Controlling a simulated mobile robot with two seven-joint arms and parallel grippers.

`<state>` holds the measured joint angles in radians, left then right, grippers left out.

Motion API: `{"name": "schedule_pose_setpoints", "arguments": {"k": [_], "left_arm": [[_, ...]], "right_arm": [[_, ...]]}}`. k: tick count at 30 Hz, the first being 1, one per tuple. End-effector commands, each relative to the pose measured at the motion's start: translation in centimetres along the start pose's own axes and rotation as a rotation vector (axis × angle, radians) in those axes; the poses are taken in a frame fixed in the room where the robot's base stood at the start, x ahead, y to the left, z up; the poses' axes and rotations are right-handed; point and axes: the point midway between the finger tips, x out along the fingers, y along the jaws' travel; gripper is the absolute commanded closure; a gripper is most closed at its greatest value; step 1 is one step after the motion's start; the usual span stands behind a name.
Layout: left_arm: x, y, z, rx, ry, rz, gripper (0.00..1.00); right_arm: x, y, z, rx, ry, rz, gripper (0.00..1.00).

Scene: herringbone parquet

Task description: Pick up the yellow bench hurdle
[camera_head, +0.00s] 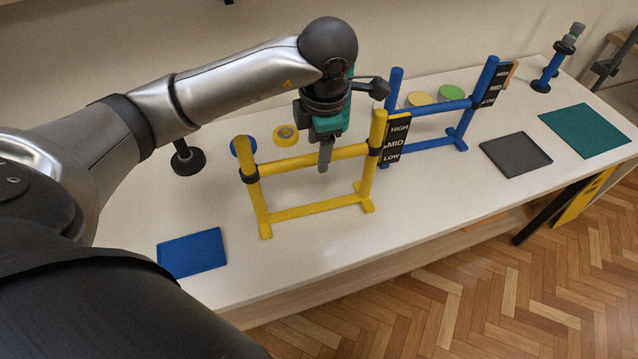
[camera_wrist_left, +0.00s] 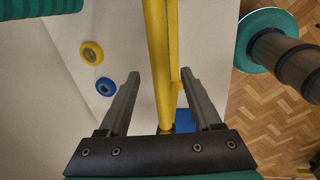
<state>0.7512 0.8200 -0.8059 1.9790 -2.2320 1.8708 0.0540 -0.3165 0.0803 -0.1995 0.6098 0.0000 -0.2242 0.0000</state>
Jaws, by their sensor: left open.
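The yellow bench hurdle (camera_head: 312,210) stands upright on the white bench, with two posts, a top crossbar and a lower bar. A black sign reading HIGH, MID, LOW is by its right post. My left gripper (camera_head: 324,165) is at the middle of the top crossbar, pointing down. In the left wrist view the yellow crossbar (camera_wrist_left: 162,60) runs between the two open fingers of my left gripper (camera_wrist_left: 158,85), with a gap on each side. I see no finger closed on it. My right gripper is not in view.
A blue hurdle (camera_head: 432,142) with its own sign stands to the right. A blue mat (camera_head: 192,253), a grey mat (camera_head: 515,154) and a green mat (camera_head: 584,130) lie on the bench (camera_head: 420,215). Tape rolls, one yellow (camera_head: 286,135), lie behind the yellow hurdle.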

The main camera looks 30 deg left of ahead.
Motion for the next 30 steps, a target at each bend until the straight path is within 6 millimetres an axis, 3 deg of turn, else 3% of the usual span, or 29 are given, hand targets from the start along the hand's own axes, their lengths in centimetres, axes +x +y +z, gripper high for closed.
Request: {"name": "schedule_pose_setpoints", "arguments": {"k": [7, 18, 26, 30], "left_arm": [[2.0, -0.1, 0.0, 0.001, 0.0, -0.002, 0.35], [6.7, -0.2, -0.5, 0.0, -0.001, -0.003, 0.35], [6.9, -0.1, -0.5, 0.001, -0.002, -0.001, 0.35], [6.8, -0.1, -0.5, 0.001, -0.002, -0.001, 0.49]], "right_arm": [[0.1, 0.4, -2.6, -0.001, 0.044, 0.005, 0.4], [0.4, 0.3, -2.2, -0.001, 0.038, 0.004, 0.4], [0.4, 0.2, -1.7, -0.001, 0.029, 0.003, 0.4], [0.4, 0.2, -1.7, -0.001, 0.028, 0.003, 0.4]]}}
